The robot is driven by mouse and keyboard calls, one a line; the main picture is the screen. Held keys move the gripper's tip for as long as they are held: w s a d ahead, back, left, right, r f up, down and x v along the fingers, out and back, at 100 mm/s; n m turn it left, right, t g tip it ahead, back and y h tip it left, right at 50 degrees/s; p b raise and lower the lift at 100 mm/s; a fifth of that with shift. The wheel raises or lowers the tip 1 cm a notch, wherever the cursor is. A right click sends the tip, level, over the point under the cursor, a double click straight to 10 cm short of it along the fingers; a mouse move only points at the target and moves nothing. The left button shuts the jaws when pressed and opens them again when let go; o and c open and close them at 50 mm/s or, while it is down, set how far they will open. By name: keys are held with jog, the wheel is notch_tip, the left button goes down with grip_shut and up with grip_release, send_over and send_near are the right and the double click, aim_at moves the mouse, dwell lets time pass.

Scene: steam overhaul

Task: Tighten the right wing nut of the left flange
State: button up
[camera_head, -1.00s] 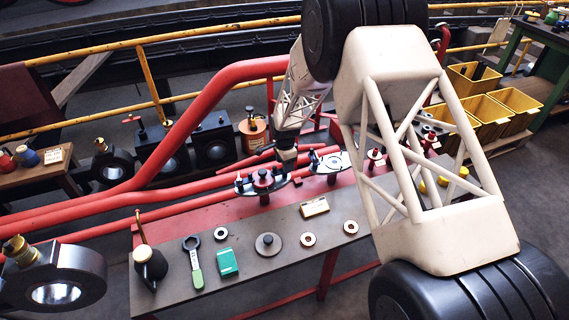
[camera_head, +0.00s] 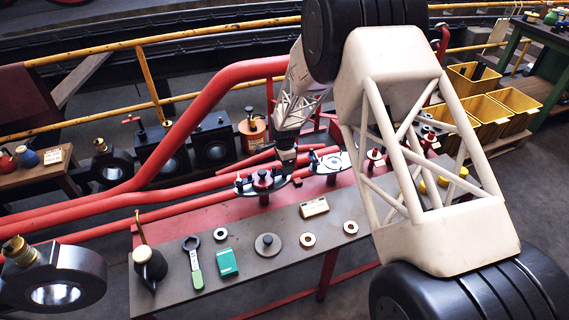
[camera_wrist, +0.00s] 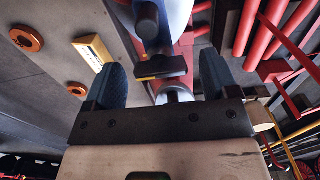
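The left flange (camera_head: 248,190) is on the red pipework behind the grey bench, with a dark upright fitting at its middle. My gripper (camera_head: 287,167) points down over the right end of this flange and hides most of the right wing nut there. In the wrist view my gripper (camera_wrist: 163,62) is open, its two dark blue fingers wide apart. A dark wing-nut-like part (camera_wrist: 160,68) lies between the fingers, with gaps on both sides. A rounded dark post (camera_wrist: 147,20) stands beyond it. I cannot tell how far the nut is turned.
The right flange (camera_head: 340,162) is close to the right of my gripper. The bench (camera_head: 185,275) holds an oil can (camera_head: 150,264), a green-handled wrench (camera_head: 195,268), a green box (camera_head: 227,262), rings and a yellow block (camera_head: 314,207). Red pipes (camera_head: 150,195) run behind.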

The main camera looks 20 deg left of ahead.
jog(key=shift+r, duration=0.15)
jog(key=shift+r, duration=3.75)
jog(key=shift+d+r, duration=0.1)
jog(key=s+d+r+n, duration=0.1)
jog(key=s+d+r, duration=0.3)
jog(key=d+r, duration=0.6)
jog(key=s+d+r+n+t, duration=0.1)
jog(key=s+d+r+n, duration=0.15)
jog(key=d+r, duration=0.7)
jog(key=s+d+r+n, duration=0.1)
jog(key=s+d+r, duration=0.3)
jog(key=d+r, duration=0.65)
jog(key=s+d+r+n+t, duration=0.1)
jog(key=s+d+r+n, duration=0.15)
jog(key=s+d, duration=1.2)
jog(key=s+d+n, duration=0.1)
jog(key=s+d, duration=0.3)
jog(key=s, duration=0.4)
jog(key=s+d+n, duration=0.1)
jog(key=s+d, duration=0.3)
jog(key=s, duration=0.4)
jog(key=shift+d+t, duration=0.15)
jog(key=shift+t, duration=0.15)
